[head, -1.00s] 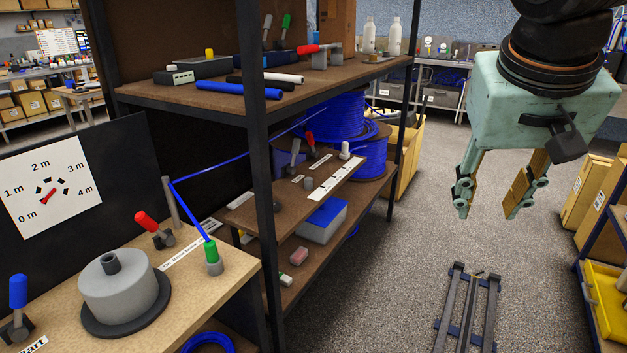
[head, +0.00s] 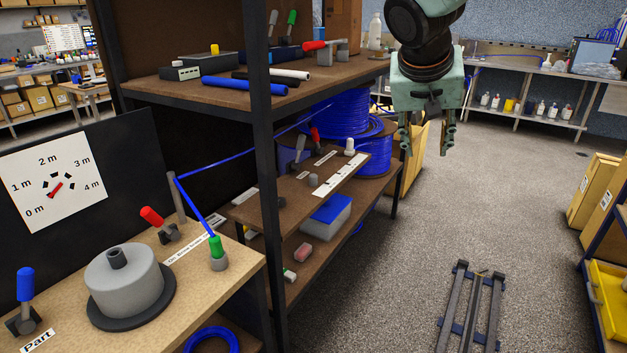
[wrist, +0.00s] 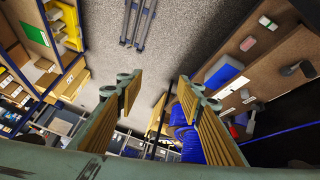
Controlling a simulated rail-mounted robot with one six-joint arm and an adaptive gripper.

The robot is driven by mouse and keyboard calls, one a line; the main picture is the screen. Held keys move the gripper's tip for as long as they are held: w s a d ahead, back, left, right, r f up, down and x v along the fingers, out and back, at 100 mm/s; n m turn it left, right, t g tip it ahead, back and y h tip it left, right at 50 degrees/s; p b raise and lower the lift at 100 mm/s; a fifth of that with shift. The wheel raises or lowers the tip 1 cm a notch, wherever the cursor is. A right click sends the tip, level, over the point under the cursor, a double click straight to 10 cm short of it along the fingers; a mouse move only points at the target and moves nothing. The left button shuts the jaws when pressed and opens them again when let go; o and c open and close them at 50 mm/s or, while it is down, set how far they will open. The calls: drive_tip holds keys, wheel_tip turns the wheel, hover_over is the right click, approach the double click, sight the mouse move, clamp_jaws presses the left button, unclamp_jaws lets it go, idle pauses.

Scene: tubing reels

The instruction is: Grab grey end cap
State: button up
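A small grey cylinder (head: 313,180), which looks like the grey end cap, stands on the brown middle shelf board (head: 290,208) in the head view. A paler cap (head: 349,147) stands farther back on the same board. My gripper (head: 427,148) hangs over the aisle, to the right of the shelving and above the board's height, apart from both caps. Its fingers point down, spread and empty. In the wrist view the padded fingers (wrist: 157,88) are wide apart with only floor and shelving between them.
A dark shelf post (head: 262,180) and the upper shelf (head: 200,103) frame the middle board. Blue tubing reels (head: 345,120) sit behind it; a blue-lidded box (head: 325,218) is below. Grey floor rails (head: 470,310) lie in the otherwise open aisle.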

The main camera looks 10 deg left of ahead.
drive_tip(key=w+a+f+t, duration=0.1)
drive_tip(key=w+a+f, duration=0.15)
drive_tip(key=w, duration=0.35)
drive_tip(key=w+a+f, duration=0.2)
drive_tip(key=w+a, duration=0.2)
drive_tip(key=w, duration=0.2)
drive_tip(key=t+y, duration=0.2)
approach(313, 175)
drive_tip(key=shift+w+d+f+n, duration=0.15)
drive_tip(key=shift+w+f, duration=0.4)
drive_tip(key=shift+w, duration=0.05)
drive_tip(key=shift+w+d+f+n, duration=0.15)
drive_tip(key=shift+w+f, duration=0.45)
drive_tip(key=shift+x, duration=1.15)
drive_tip(key=shift+p+x, duration=2.05)
drive_tip(key=shift+x, duration=0.5)
